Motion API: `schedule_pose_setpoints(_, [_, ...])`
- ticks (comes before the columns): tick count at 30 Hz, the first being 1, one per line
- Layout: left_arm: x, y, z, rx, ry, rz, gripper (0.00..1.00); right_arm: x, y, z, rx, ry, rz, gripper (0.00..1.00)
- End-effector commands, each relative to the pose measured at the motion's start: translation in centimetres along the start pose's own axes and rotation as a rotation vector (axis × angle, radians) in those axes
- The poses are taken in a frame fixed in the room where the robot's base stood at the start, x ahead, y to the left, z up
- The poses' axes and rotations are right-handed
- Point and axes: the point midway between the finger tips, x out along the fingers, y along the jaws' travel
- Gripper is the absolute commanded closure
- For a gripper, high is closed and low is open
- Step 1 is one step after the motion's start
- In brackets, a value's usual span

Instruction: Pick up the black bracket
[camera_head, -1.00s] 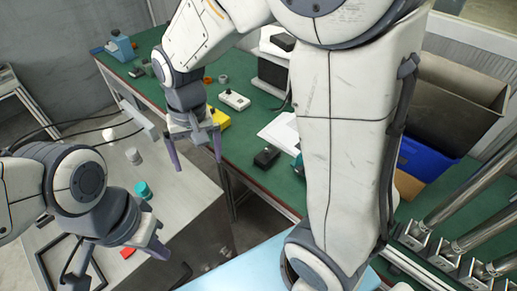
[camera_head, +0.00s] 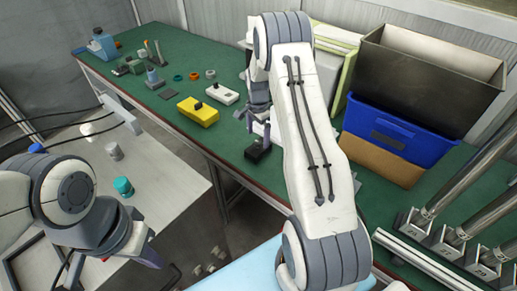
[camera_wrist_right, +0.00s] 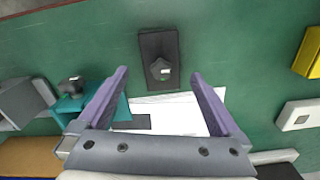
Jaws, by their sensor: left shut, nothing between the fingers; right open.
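The black bracket (camera_head: 258,153), a dark rectangular base with a dark knob on top, lies on the green table top near its front edge. In the right wrist view the black bracket (camera_wrist_right: 158,44) is at upper centre, just beyond the fingertips. My right gripper (camera_head: 258,128) is close behind and above it in the head view. In the wrist view its purple fingers (camera_wrist_right: 158,74) are apart, with nothing held. My left gripper (camera_head: 150,256) is shut and empty at lower left, away from the bracket; its fingers are partly hidden.
A yellow block (camera_head: 198,111) and a white block (camera_head: 222,93) are left of the right gripper. A teal block (camera_wrist_right: 117,108) is beside the left finger in the wrist view. A blue bin (camera_head: 400,135) stands at right. White paper (camera_wrist_right: 170,112) lies below the fingers.

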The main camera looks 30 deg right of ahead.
Motion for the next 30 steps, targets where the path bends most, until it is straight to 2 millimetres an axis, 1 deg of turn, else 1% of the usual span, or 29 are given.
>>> schedule_pose_setpoints(2, [-0.3, 0.0, 0.0, 0.0, 0.0, 0.0, 1.0, 0.7, 0.0, 0.0, -0.001, -0.002, 0.003, 0.0])
schedule_pose_setpoints(7, [-1.3, 0.1, -0.1, 0.0, 0.0, 0.0, 1.0, 3.1, -0.1, -0.1, -0.001, -0.002, 0.003, 0.0])
schedule_pose_setpoints(10, [-1.4, 0.1, -0.1, 0.0, 0.0, 0.0, 1.0, 4.5, -0.1, -0.1, -0.002, -0.001, 0.002, 0.0])
schedule_pose_setpoints(14, [-1.4, 0.1, -0.1, 0.0, 0.0, 0.0, 1.0, 5.2, -0.2, -0.2, -0.002, 0.0, 0.0, 0.0])
schedule_pose_setpoints(20, [-1.4, 0.1, -0.1, 0.0, 0.0, 0.0, 1.0, 5.2, -0.2, -0.2, -0.001, 0.0, -0.001, 0.0])
schedule_pose_setpoints(21, [-1.4, 0.1, -0.1, 0.0, 0.0, 0.0, 1.0, 5.2, -0.2, -0.2, -0.001, 0.0, 0.0, 0.15])
schedule_pose_setpoints(23, [-1.4, 0.1, -0.1, 0.0, 0.0, 0.0, 1.0, 5.2, -0.2, -0.2, -0.001, 0.0, 0.0, 0.38])
schedule_pose_setpoints(24, [-1.4, 0.1, -0.1, 0.0, 0.0, 0.0, 1.0, 5.2, -0.2, -0.2, -0.001, 0.0, 0.0, 0.54])
schedule_pose_setpoints(26, [-1.4, 0.1, -0.1, 0.0, 0.0, 0.0, 1.0, 5.2, -0.2, -0.2, -0.001, 0.0, 0.0, 0.77])
schedule_pose_setpoints(27, [-1.4, 0.1, -0.1, 0.0, 0.0, 0.0, 1.0, 5.2, -0.2, -0.2, -0.001, 0.0, 0.0, 0.92])
schedule_pose_setpoints(28, [-1.4, 0.1, -0.1, 0.0, 0.0, 0.0, 1.0, 5.2, -0.2, -0.2, -0.001, 0.0, -0.001, 0.96])
schedule_pose_setpoints(29, [-1.4, 0.1, -0.1, 0.0, 0.0, 0.0, 1.0, 5.2, -0.2, -0.2, -0.001, 0.0, -0.001, 0.97])
schedule_pose_setpoints(30, [-1.4, 0.1, -0.1, 0.0, 0.0, 0.0, 1.0, 5.2, -0.2, -0.2, -0.001, 0.0, -0.001, 1.0])
